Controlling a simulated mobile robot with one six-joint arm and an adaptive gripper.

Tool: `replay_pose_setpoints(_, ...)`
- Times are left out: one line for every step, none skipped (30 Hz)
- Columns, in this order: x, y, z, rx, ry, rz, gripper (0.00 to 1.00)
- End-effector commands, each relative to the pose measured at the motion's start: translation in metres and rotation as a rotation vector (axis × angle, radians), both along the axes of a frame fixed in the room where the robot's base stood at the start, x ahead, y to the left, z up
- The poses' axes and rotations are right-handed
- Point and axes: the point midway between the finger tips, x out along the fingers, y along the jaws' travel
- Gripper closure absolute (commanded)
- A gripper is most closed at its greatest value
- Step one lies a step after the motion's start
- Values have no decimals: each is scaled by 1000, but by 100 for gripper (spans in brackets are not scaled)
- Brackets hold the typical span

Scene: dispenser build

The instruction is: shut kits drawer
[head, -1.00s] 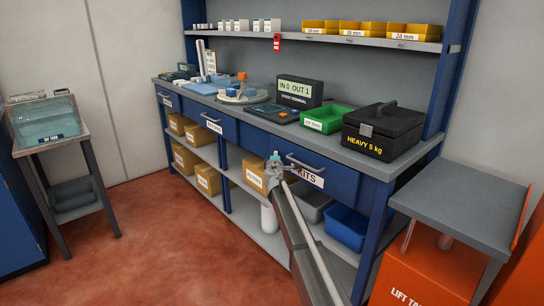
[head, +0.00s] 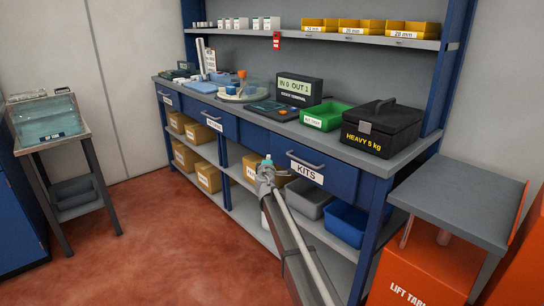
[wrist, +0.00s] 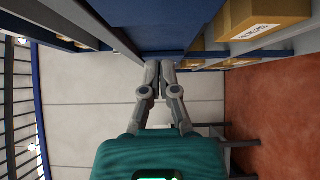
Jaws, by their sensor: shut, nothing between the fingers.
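The blue kits drawer (head: 340,180) with its white KITS label (head: 307,173) and grey bar handle (head: 305,161) is at the right of the workbench in the head view. Its front looks about level with the bench front, and I see no clear gap. My gripper (head: 266,162) is just left of the drawer's front, in front of the bench. Whether it touches the drawer cannot be told. In the wrist view my gripper (wrist: 160,65) has its fingers together with nothing between them. A blue panel (wrist: 145,25) lies beyond the fingertips.
A heavy black case (head: 381,128) and a green bin (head: 325,116) stand on the bench top. A grey bin (head: 308,198) and a blue bin (head: 345,222) sit below the drawer. An orange lift table (head: 425,262) stands at right. The red floor in front is open.

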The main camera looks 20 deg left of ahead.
Motion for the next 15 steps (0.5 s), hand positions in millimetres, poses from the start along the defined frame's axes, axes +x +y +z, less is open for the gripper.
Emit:
replay_pose_setpoints(-13, -5, 0, 0, 0, 1, 100)
replay_pose_setpoints(-18, -7, 0, 0, 0, 1, 100)
replay_pose_setpoints(-25, -8, 0, 0, 0, 1, 100)
replay_pose_setpoints(-29, -10, 0, 0, 0, 1, 100)
replay_pose_setpoints(-34, -11, 0, 0, 0, 2, 100)
replay_pose_setpoints(-39, -12, 0, 0, 0, 2, 100)
replay_pose_setpoints(-43, -13, 0, 0, 0, 2, 100)
replay_pose_setpoints(-46, -14, 0, 0, 0, 2, 100)
replay_pose_setpoints(-50, -16, 0, 0, 0, 2, 100)
replay_pose_setpoints(-52, -16, 0, 0, 0, 2, 100)
replay_pose_setpoints(-54, -17, 0, 0, 0, 2, 100)
replay_pose_setpoints(-57, -18, 0, 0, 0, 2, 100)
replay_pose_setpoints(-58, -18, 0, 0, 0, 2, 100)
replay_pose_setpoints(-60, -19, 0, 0, 0, 2, 100)
replay_pose_setpoints(-61, -19, 0, 0, 0, 2, 100)
